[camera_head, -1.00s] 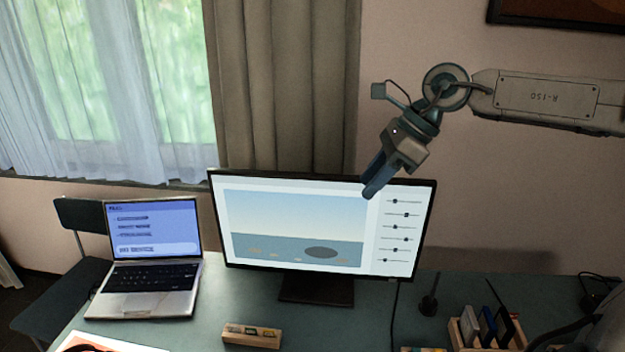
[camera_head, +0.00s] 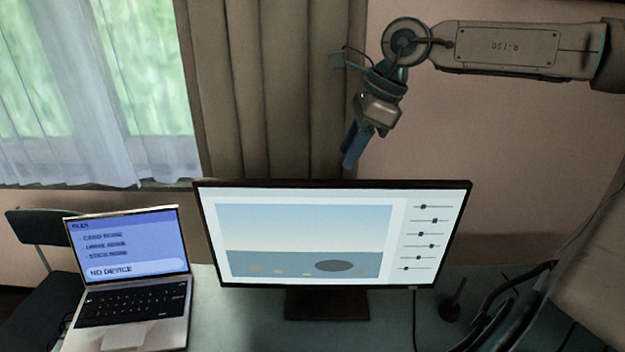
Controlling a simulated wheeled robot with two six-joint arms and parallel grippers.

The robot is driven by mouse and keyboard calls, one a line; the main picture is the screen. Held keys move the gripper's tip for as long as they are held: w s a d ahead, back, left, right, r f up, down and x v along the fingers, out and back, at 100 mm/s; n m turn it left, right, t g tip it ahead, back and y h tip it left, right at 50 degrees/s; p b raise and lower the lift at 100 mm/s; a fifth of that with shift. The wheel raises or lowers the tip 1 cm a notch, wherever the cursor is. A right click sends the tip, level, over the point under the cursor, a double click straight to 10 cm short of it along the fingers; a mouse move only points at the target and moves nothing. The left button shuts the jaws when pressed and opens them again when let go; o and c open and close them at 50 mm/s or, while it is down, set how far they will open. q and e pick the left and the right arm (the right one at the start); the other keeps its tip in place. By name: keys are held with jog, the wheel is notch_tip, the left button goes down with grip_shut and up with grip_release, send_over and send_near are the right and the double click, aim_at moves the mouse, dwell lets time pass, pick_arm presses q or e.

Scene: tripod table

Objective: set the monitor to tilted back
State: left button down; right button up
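The monitor (camera_head: 304,240) stands on the desk on a dark stand (camera_head: 326,305), its lit screen facing me. Its screen looks close to upright; the exact tilt is hard to tell. My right gripper (camera_head: 351,157) comes in from the upper right, blue fingers pointing down. In the picture its fingertips are just above the monitor's top edge, right of its middle. They look apart from the monitor, though depth is unclear. Nothing shows between the fingers, and their gap cannot be made out. My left gripper is out of view.
An open laptop (camera_head: 130,280) stands on the desk (camera_head: 240,335) left of the monitor, with a chair (camera_head: 40,250) behind it. A curtain (camera_head: 270,90) hangs behind the monitor. A small dark upright object (camera_head: 452,303) and cables are at the right.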

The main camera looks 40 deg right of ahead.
aim_at(335, 180)
jog(key=shift+w+a+f, duration=0.1)
jog(key=shift+w+f, duration=0.1)
jog(key=shift+f, duration=0.1)
jog(key=shift+s+a+f, duration=0.15)
jog(key=shift+a+f, duration=0.05)
jog(key=shift+f, duration=0.15)
jog(key=shift+s+a+f+p, duration=0.2)
jog(key=shift+f+p, duration=0.1)
jog(key=shift+f, duration=0.2)
jog(key=shift+s+a+f+p, duration=0.15)
jog(key=shift+f+p, duration=0.1)
jog(key=shift+f, duration=0.2)
jog(key=x, duration=0.2)
jog(key=w+p+x, duration=0.1)
jog(key=x, duration=0.1)
jog(key=shift+f, duration=0.3)
jog(key=shift+x, duration=0.85)
jog(key=shift+w+a+f, duration=0.1)
jog(key=shift+a+f, duration=0.05)
jog(key=shift+f, duration=0.15)
grip_shut()
